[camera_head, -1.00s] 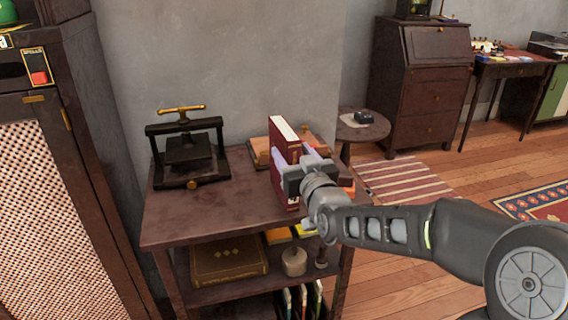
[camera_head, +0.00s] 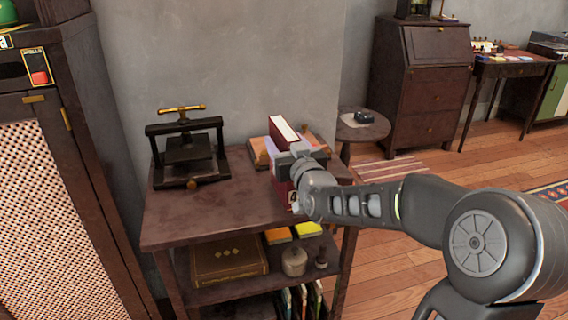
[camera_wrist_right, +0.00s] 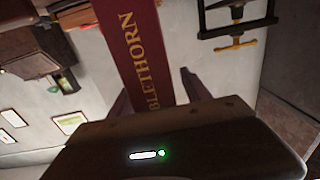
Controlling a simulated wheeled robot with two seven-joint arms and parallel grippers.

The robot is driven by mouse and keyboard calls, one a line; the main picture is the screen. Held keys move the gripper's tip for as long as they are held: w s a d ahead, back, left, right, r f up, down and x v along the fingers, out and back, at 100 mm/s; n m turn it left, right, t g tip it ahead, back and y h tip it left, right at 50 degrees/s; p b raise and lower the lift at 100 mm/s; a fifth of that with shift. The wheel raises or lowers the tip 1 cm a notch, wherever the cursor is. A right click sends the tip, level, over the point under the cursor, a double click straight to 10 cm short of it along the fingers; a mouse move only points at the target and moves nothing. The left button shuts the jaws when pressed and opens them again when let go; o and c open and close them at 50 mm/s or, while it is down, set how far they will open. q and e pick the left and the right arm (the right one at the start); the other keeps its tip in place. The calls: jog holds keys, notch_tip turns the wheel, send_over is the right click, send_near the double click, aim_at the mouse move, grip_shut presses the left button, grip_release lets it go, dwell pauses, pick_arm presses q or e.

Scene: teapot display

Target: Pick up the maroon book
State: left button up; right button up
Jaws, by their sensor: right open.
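The maroon book (camera_head: 282,131) stands upright on the small dark table (camera_head: 170,222), its pale page edges showing on top. In the right wrist view the book (camera_wrist_right: 140,45) shows its spine with gold letters reading BLETHORN. My right gripper (camera_head: 277,160) is at the book, with its fingers on either side of the spine. In the right wrist view the two fingers of my right gripper (camera_wrist_right: 157,92) are open, with gaps between them and the book. The gripper hides part of the book's front. My left gripper is not in view.
A dark book press (camera_head: 186,150) stands left of the book. A brown book (camera_head: 258,150) lies behind it. A tall cabinet (camera_head: 50,190) stands at left, a round side table (camera_head: 362,128) at right.

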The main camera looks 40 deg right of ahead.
grip_shut()
dwell(0.5)
dwell(0.8)
jog(key=shift+r, duration=0.2)
